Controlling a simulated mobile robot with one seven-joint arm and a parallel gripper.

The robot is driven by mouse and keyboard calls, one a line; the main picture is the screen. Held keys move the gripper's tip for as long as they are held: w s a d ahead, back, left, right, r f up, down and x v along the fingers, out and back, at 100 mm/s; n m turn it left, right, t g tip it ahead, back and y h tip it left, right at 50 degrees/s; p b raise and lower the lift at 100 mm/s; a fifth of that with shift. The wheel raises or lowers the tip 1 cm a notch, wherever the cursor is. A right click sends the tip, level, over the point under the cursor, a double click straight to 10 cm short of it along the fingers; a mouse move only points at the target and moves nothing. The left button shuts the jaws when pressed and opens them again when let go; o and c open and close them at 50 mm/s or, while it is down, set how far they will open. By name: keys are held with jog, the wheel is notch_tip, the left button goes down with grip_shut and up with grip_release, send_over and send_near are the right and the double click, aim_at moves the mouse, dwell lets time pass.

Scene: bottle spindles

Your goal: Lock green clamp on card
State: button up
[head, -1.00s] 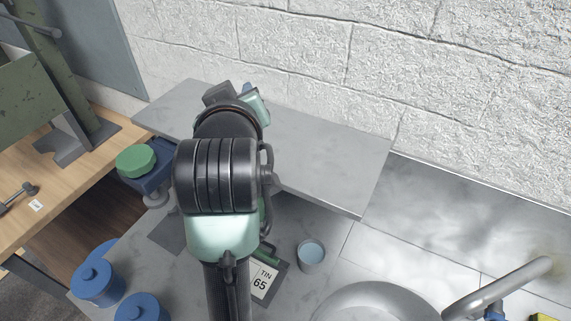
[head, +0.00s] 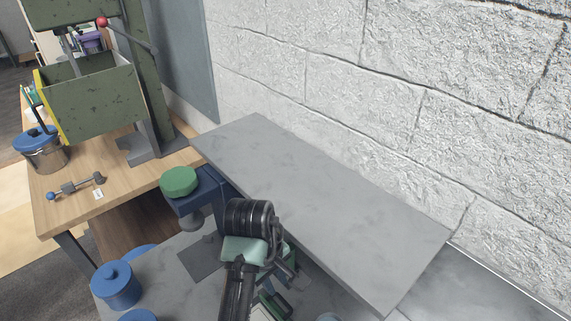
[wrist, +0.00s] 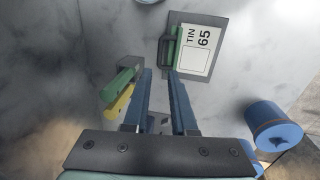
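The card (wrist: 203,38), white and marked TIN 65, lies on a dark plate in the upper right of the wrist view. The green clamp (wrist: 170,52) sits along the card's left edge; whether it is locked I cannot tell. In the head view a green handle (head: 272,304) shows at the bottom beside my arm, with the card mostly cut off. My gripper (wrist: 159,72) has two blue fingers apart with nothing between them. Its tips point toward the clamp, apparently short of it. In the head view my arm mostly hides the gripper.
Green (wrist: 120,85) and yellow (wrist: 118,105) handles stand left of the fingers. A blue canister (wrist: 272,126) is at the right. In the head view, a raised grey shelf (head: 320,210) runs along the wall, and a green-topped blue fixture (head: 179,181) stands left of my arm.

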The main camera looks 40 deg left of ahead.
aim_at(284, 301)
jog(key=f, duration=0.3)
jog(key=w+f, duration=0.1)
jog(key=f, duration=0.5)
jog(key=shift+w+f+p, duration=0.2)
jog(key=shift+w+p, duration=0.05)
jog(key=shift+p, duration=0.15)
grip_shut()
